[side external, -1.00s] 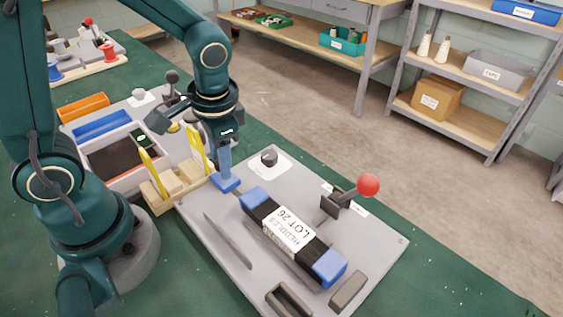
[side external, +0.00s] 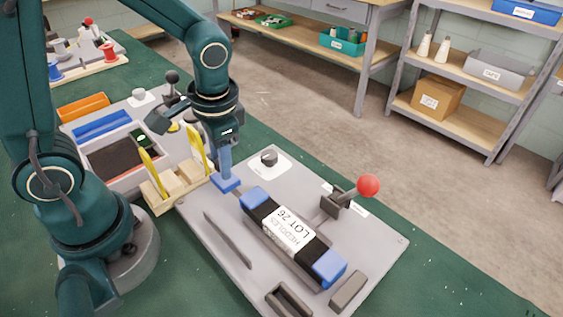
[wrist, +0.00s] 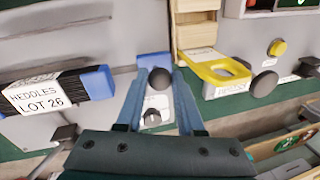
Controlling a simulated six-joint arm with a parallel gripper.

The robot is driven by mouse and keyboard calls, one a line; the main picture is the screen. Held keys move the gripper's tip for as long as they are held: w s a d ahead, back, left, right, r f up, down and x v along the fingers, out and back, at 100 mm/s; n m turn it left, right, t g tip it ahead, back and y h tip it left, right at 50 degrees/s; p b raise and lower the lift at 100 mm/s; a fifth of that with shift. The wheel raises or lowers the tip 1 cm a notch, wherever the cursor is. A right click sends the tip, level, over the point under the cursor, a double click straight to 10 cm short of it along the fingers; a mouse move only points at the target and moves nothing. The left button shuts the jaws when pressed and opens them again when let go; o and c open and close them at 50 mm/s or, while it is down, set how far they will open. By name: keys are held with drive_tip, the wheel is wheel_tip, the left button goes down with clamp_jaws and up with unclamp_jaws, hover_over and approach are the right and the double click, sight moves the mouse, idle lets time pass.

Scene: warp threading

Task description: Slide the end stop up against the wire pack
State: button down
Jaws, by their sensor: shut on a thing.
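The wire pack is a black bundle with a white label reading HEDDLES LOT 26 (side external: 290,232) and blue ends, lying on the grey board. It also shows at the left of the wrist view (wrist: 42,95). The end stop is a blue block (side external: 226,184) on the board beyond the pack's far end, with a visible gap between them. In the wrist view the end stop (wrist: 148,62) has a dark round knob (wrist: 160,78). My gripper (wrist: 158,84) is shut on this knob from above, one finger on each side. In the side view my gripper (side external: 225,165) stands upright over the stop.
A lever with a red ball (side external: 368,186) stands beside the pack. A dark knob (side external: 268,158) sits on a white patch near the stop. A wooden rack with yellow tools (side external: 178,184) is close to my gripper's left. The strip between stop and pack looks clear.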

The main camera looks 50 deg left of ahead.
drive_tip(key=shift+d, duration=1.4)
drive_tip(key=c, duration=0.5)
unclamp_jaws()
drive_tip(key=shift+c, duration=0.2)
drive_tip(key=shift+s+d+r, duration=0.1)
drive_tip(key=shift+d+r, duration=0.15)
drive_tip(key=shift+r, duration=1.05)
drive_tip(key=shift+d+r, duration=0.2)
drive_tip(key=shift+r, duration=1.05)
